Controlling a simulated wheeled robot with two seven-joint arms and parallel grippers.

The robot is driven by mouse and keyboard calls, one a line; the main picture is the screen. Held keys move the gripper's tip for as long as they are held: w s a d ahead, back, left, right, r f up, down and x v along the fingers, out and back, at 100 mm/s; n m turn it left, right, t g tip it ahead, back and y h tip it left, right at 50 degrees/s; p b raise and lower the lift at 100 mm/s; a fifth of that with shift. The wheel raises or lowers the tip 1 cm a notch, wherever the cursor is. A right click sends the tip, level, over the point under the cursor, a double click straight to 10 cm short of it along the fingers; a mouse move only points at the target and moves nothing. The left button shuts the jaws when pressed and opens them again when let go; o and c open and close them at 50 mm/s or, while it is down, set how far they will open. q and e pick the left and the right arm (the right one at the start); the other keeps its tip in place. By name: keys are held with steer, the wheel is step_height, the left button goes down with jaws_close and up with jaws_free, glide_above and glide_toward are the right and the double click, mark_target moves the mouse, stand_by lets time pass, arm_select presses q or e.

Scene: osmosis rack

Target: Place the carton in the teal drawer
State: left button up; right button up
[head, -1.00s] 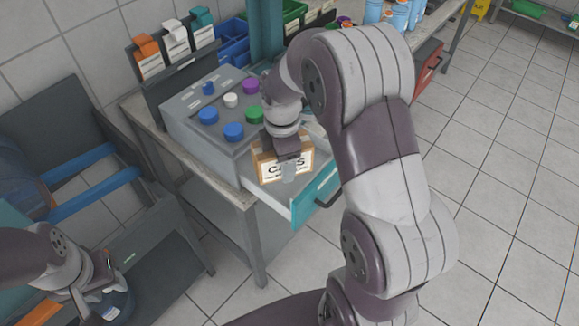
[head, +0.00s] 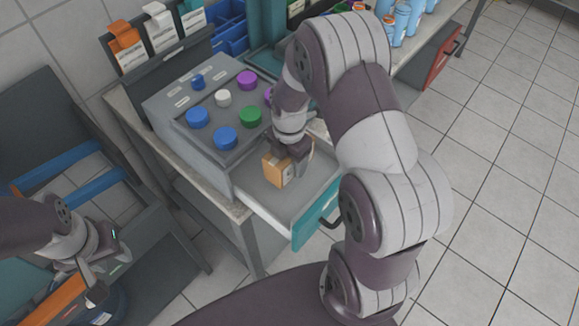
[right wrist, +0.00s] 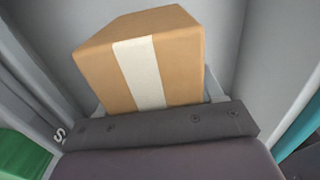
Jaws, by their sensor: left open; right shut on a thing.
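The carton (head: 278,167) is a small tan box in my right gripper (head: 297,150), inside or just above the open teal drawer. In the right wrist view the carton (right wrist: 145,62) shows a pale tape strip, with the gripper (right wrist: 160,115) shut on it and grey drawer walls around it. I cannot tell whether it touches the drawer floor. The teal drawer (head: 316,217) is pulled out from the bench, with a teal front and dark handle. My left gripper (head: 88,277) is open at the lower left, away from the drawer.
A grey panel box with coloured knobs (head: 211,108) stands on the bench beside the drawer. A dark rack with blue rails (head: 62,167) is at the left. Blue bottles (head: 400,25) and a red drawer (head: 441,57) are farther back. The tiled floor at the right is clear.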

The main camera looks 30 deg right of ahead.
step_height(320, 180, down, 4)
steer(key=shift+f, duration=0.1)
steer(key=o, duration=1.2)
